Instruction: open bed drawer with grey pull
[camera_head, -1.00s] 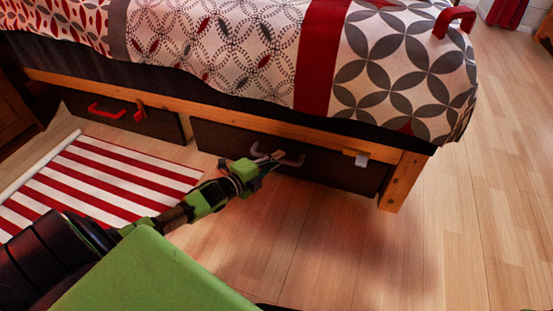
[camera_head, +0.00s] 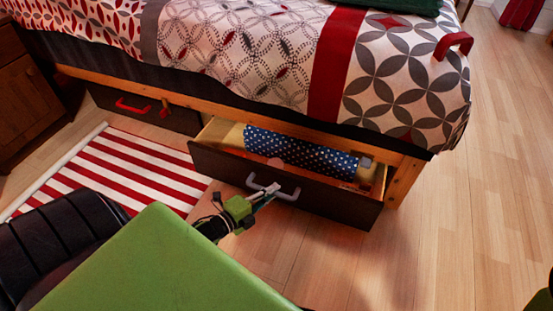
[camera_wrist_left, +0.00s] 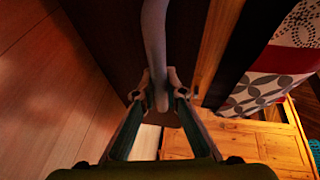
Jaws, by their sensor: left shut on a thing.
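The bed drawer with the grey pull (camera_head: 325,204) stands out from under the bed, partly open. Its grey pull (camera_head: 289,195) is on the dark front. In the left wrist view the two fingertips (camera_wrist_left: 160,95) close around the end of the grey pull (camera_wrist_left: 154,40). Inside the drawer lies a dark blue cloth with white spots (camera_head: 315,157), with a small pinkish thing beside it. The drawer's far interior is hidden by the bed frame.
A second drawer with a red pull (camera_head: 133,106) is shut at the left. A red-and-white striped rug (camera_head: 120,170) lies on the floor before it. A wooden cabinet (camera_head: 30,110) stands at far left. Bare wood floor (camera_head: 450,220) is free at the right.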

